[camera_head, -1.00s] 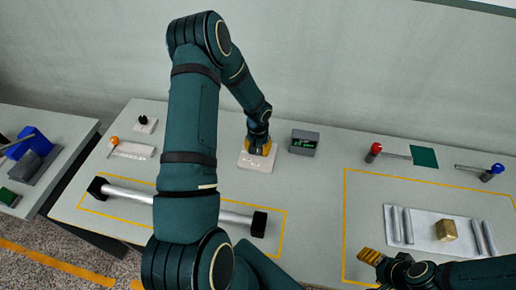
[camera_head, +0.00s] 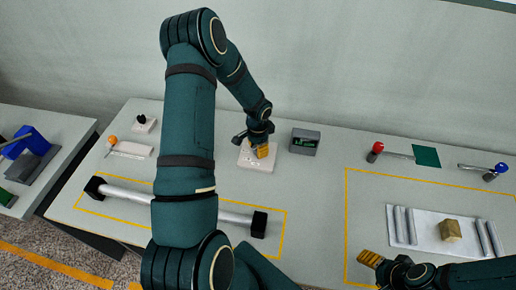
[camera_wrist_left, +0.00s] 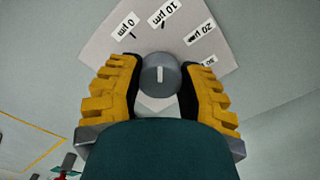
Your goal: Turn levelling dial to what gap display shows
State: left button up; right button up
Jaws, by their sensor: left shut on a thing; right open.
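The levelling dial is a round grey knob (camera_wrist_left: 160,78) with a white pointer line, on a pale plate (camera_head: 250,163) marked 0, 10, 20 and probably 30 µm. In the left wrist view the line points roughly at the 10 µm mark. My left gripper (camera_head: 262,151) has its yellow fingers on both sides of the knob, shut on it; it also shows in the left wrist view (camera_wrist_left: 161,90). The gap display (camera_head: 305,134) is a dark grey box with green digits, too small to read. My right gripper (camera_head: 370,259) is open, at the lower right.
A roller with black ends (camera_head: 130,195) lies in the left yellow outline. A white tray (camera_head: 412,243) with a brass block (camera_head: 450,231) is at the right. Red-knobbed (camera_head: 377,147) and blue-knobbed (camera_head: 501,168) levers stand at the back right. Bare table surrounds the display.

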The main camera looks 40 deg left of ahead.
pick_arm(q)
jog(key=m, duration=0.9)
jog(key=shift+p, duration=0.35)
jog(key=shift+m, duration=0.3)
jog(key=o, duration=1.2)
jog(key=shift+o, duration=0.2)
notch_tip(320, 180, up, 12)
